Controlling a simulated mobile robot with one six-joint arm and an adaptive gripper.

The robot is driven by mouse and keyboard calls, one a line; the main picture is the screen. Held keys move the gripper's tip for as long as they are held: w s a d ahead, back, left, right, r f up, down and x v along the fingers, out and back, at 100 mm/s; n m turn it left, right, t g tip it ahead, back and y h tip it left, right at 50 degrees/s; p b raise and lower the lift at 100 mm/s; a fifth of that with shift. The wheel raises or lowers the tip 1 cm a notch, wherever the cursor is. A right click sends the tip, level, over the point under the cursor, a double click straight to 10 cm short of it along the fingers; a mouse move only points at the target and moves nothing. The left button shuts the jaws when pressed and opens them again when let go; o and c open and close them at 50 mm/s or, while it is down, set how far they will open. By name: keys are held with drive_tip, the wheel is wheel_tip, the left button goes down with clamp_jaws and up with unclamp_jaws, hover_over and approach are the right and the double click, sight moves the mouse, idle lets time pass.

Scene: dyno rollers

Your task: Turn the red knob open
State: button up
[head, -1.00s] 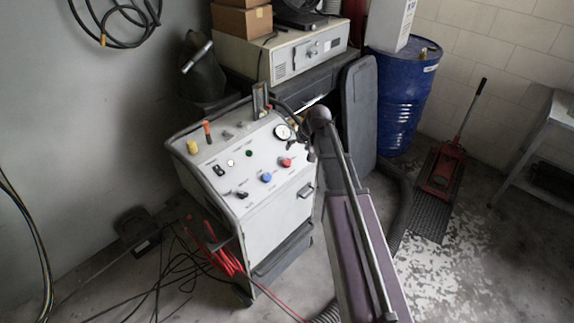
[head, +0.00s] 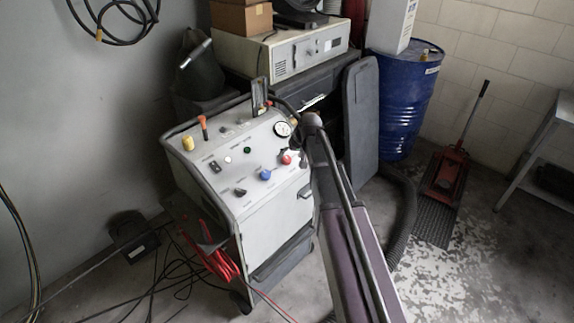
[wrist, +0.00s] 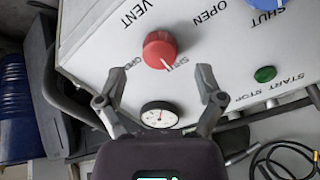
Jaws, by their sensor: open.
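The red knob (wrist: 159,48) sits on the sloped white panel in the wrist view, between the labels OPEN and SHUT, with its white pointer line toward SHUT. In the head view the red knob (head: 287,158) is near the panel's right edge, beside my arm. My gripper (wrist: 158,82) is open, with its two fingers spread on either side below the knob. The fingertips appear apart from the knob and nothing is between them. In the head view my gripper is mostly hidden behind my arm.
A round gauge (wrist: 159,115) lies close to my fingers. A blue knob (head: 265,174) and a green button (head: 247,149) are on the same panel (head: 220,172). A grey board (head: 360,120) and a blue drum (head: 408,105) stand to the right of the cart.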

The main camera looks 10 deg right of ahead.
sight(287, 159)
drive_tip(key=shift+b+x, duration=1.6)
drive_tip(key=shift+x, duration=0.45)
drive_tip(key=shift+c, duration=0.2)
drive_tip(key=c, duration=1.1)
